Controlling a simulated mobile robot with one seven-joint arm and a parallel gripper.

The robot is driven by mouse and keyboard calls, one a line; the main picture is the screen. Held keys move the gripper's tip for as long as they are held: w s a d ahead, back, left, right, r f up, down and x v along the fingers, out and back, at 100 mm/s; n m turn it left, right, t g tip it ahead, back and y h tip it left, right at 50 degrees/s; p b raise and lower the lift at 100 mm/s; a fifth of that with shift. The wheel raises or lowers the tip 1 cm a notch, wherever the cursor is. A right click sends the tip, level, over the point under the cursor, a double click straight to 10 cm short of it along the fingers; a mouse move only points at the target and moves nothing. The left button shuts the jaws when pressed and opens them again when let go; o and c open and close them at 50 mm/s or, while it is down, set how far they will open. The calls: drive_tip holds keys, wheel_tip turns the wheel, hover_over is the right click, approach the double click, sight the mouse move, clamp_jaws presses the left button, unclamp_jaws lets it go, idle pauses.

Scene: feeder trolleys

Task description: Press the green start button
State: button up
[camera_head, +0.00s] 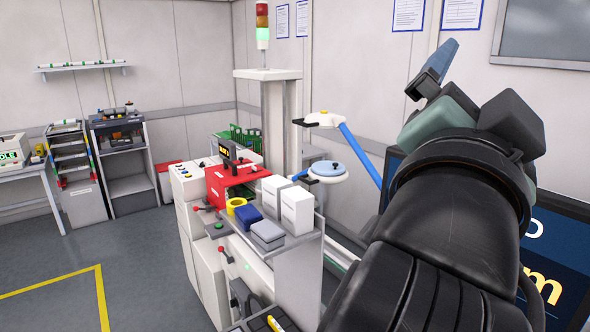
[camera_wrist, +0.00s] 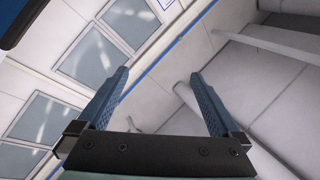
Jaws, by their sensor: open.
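My gripper (camera_head: 440,62) is raised at the upper right of the head view, well apart from the machine. In the wrist view my gripper (camera_wrist: 160,75) has its two blue fingers spread, with nothing between them. No button shows in the wrist view.
On the machine top stand a red box (camera_head: 228,186), a yellow ring (camera_head: 236,204), a blue bin (camera_head: 247,217) and white boxes (camera_head: 297,208). A signal tower (camera_head: 262,22) glows green. A dark screen (camera_head: 563,250) stands at right. Floor at left (camera_head: 60,262) is clear.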

drive_tip(key=s+a+r+n+t+y, duration=0.2)
drive_tip(key=s+a+n+t+y, duration=0.1)
drive_tip(key=a+n+y, duration=0.3)
drive_tip(key=s+a+r+n+t+y+b, duration=0.1)
drive_tip(key=s+a+n+t+y, duration=0.3)
drive_tip(key=a+n, duration=0.5)
drive_tip(key=shift+a+r+t+y, duration=0.45)
drive_tip(key=shift+a+t+y, duration=0.2)
drive_tip(key=shift+t+y, duration=0.45)
clamp_jaws()
